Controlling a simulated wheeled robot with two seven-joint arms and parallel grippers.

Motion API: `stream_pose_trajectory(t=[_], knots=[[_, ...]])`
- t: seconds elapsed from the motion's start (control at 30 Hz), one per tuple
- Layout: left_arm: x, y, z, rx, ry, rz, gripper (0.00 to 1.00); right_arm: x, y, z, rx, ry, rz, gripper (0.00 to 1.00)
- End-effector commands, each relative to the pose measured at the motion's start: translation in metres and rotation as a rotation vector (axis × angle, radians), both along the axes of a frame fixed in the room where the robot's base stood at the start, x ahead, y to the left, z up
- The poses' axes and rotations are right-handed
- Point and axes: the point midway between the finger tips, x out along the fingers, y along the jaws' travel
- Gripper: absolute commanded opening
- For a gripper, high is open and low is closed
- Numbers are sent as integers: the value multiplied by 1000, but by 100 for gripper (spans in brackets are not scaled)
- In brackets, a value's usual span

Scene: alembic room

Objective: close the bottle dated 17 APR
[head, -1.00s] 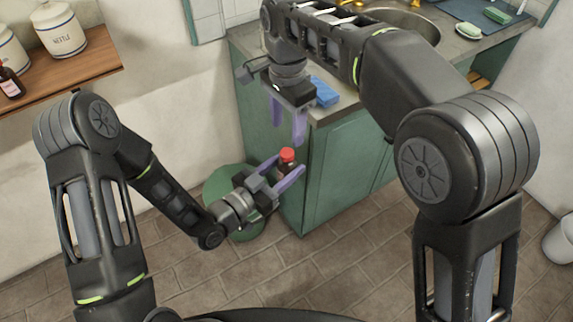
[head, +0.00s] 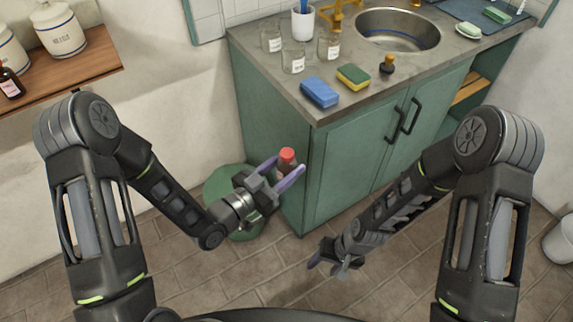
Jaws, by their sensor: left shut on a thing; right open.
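A small bottle (head: 284,168) with a red cap (head: 287,154) on its top is held upright in front of the green cabinet's left corner. My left gripper (head: 290,172) is shut on it, and its purple fingers hide part of the body. No date can be read on it. I cannot tell whether the cap is tight. My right gripper (head: 325,264) is open and empty, low over the floor to the right of and below the bottle. Another dark bottle (head: 10,83) with a pale label stands on the wooden shelf at the left; its text is too small to read.
The grey counter (head: 330,112) carries a blue sponge (head: 319,92), a yellow-green sponge (head: 353,77), a small dark stoppered object (head: 387,65), and several labelled glass jars (head: 293,58) near the sink (head: 398,30). A round green thing (head: 222,186) stands behind my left gripper. The floor ahead is clear.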

Motion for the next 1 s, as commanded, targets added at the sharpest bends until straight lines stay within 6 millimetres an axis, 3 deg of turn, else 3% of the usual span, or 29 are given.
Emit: stream_pose_trajectory(t=[0.03,0.1,0.27,1.0], knots=[[0,0,0,-1,-1,0,0,-21,0,-5,20,0,-19,54],[0,0,0,-1,-1,0,0,-40,1,-8,39,-18,-38,54],[0,0,0,-1,-1,0,0,-64,1,-8,55,-46,-64,54],[2,3,4,0,-3,7,0,-67,1,-5,56,-56,-70,54]])
